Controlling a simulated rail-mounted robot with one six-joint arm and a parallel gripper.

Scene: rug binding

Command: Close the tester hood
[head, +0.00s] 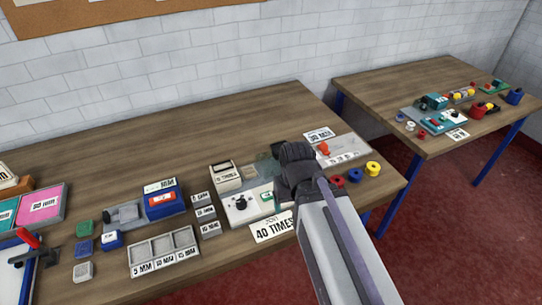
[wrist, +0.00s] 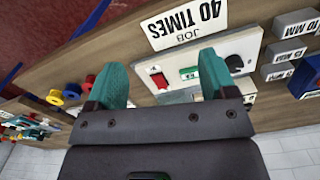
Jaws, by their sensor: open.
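The tester (head: 240,212) is a pale box with a black knob and a green label, near the front right of the long table. A dark see-through panel (head: 265,167), which looks like its hood, stands raised at the back, partly hidden by my gripper (head: 293,170). In the wrist view the tester's panel (wrist: 212,62) shows a red switch, green label and black knob between and beyond the teal fingers of my gripper (wrist: 162,64). The fingers are apart with nothing held. In the head view the fingertips are hidden; whether they touch the tester I cannot tell.
A "JOB 40 TIMES" card (head: 273,226) lies in front of the tester. Yellow and red spools (head: 372,168) and a grey tray (head: 342,150) are to the right. Labelled blocks (head: 205,212) and a three-part tray (head: 163,250) are to the left. A second table (head: 370,90) stands beyond.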

